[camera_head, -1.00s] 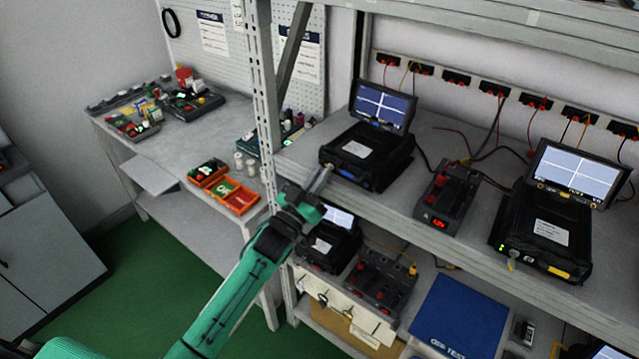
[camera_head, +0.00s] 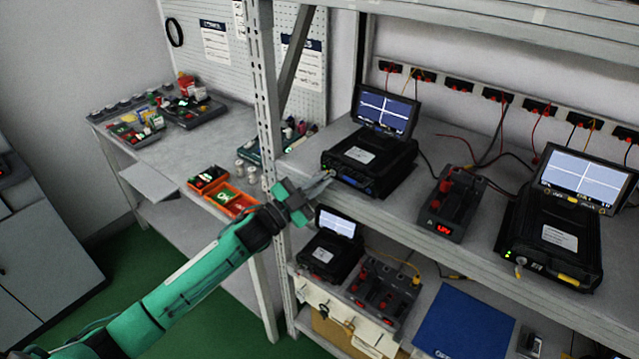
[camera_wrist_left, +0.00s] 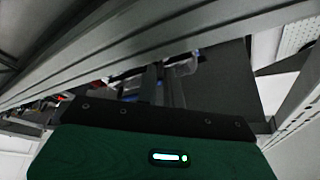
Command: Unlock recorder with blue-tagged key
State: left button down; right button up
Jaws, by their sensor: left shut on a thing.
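A recorder (camera_head: 365,165), a black box with a raised lit screen and blue marks on its front, stands on the upper shelf. My left gripper (camera_head: 322,184) is at the shelf's front edge, its tips at the recorder's lower left front corner. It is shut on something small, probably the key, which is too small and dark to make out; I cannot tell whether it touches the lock. In the left wrist view, the fingers (camera_wrist_left: 165,88) lie close together below the shelf edge, with a little blue beyond them. My right gripper is not in view.
A second recorder (camera_head: 548,240) with a yellow tag stands right on the same shelf, a red-lit power unit (camera_head: 450,205) between. A third recorder (camera_head: 328,252) and a blue mat (camera_head: 462,322) are on the lower shelf. A rack post (camera_head: 268,120) rises left of my gripper.

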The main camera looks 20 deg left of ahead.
pick_arm(q)
jog(key=shift+m, duration=0.7)
jog(key=shift+g, duration=0.4)
jog(key=c, duration=1.9)
grip_release()
jog(key=shift+a+f, duration=0.1)
jog(key=shift+s+a+f, duration=0.2)
jog(key=shift+s, duration=0.1)
jog(key=b+v, duration=0.4)
jog(key=v, duration=0.9)
jog(key=shift+b, duration=0.4)
